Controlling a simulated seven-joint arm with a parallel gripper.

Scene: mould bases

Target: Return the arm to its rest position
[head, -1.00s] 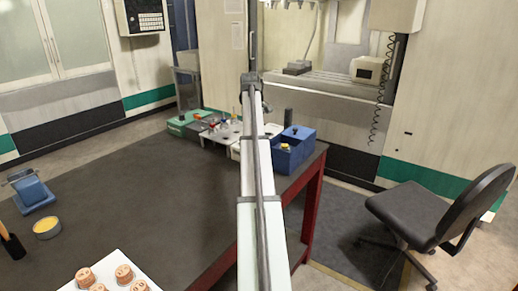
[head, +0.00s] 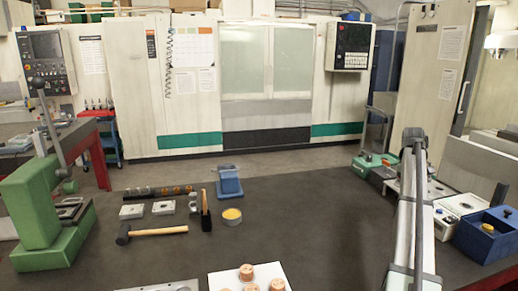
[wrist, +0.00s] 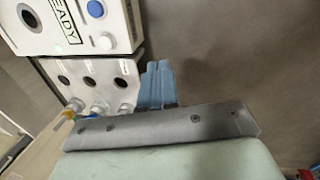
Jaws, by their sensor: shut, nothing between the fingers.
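My arm (head: 408,225) reaches away over the right side of the dark table in the head view. Its far end is near the white and green units at the table's right edge. The gripper itself is hidden there behind the arm. In the wrist view my gripper (wrist: 158,66) shows as two blue fingers pressed together, shut and empty. Its fingertips are beside a white panel with several holes (wrist: 95,80).
In the wrist view, a white box labelled READY (wrist: 85,20) is at upper left. In the head view, blue bins (head: 485,238) stand right of my arm. A green press (head: 40,215), hammer (head: 150,233) and yellow tin (head: 231,217) are left. Mid-table is clear.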

